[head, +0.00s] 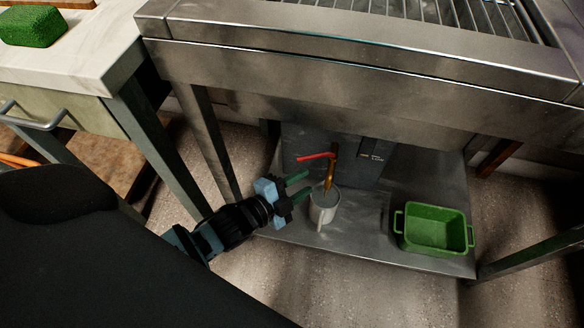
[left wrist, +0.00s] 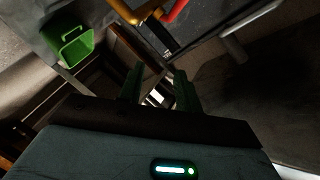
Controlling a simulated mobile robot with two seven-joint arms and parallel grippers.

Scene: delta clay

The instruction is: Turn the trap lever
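The red lever (head: 317,157) sits at the top of a brass pipe (head: 331,172) on the front of a dark grey box (head: 365,168) under the steel counter. The lever sticks out to the left. It also shows in the left wrist view at the top edge (left wrist: 175,10), beside the brass pipe (left wrist: 146,13). A white mug (head: 323,210) stands under the pipe's lower end. My left gripper (head: 305,183) is open, its green fingers apart and empty, just left of the pipe, below the lever in the picture. Its fingers also show in the left wrist view (left wrist: 158,84). My right gripper is not in view.
The steel shelf (head: 355,235) carries the box, the mug and a green two-handled tray (head: 432,210) at right. The counter (head: 370,75) overhangs it. A counter leg (head: 208,140) stands left of my gripper. A green sponge (head: 32,27) lies on the left worktop (head: 85,65).

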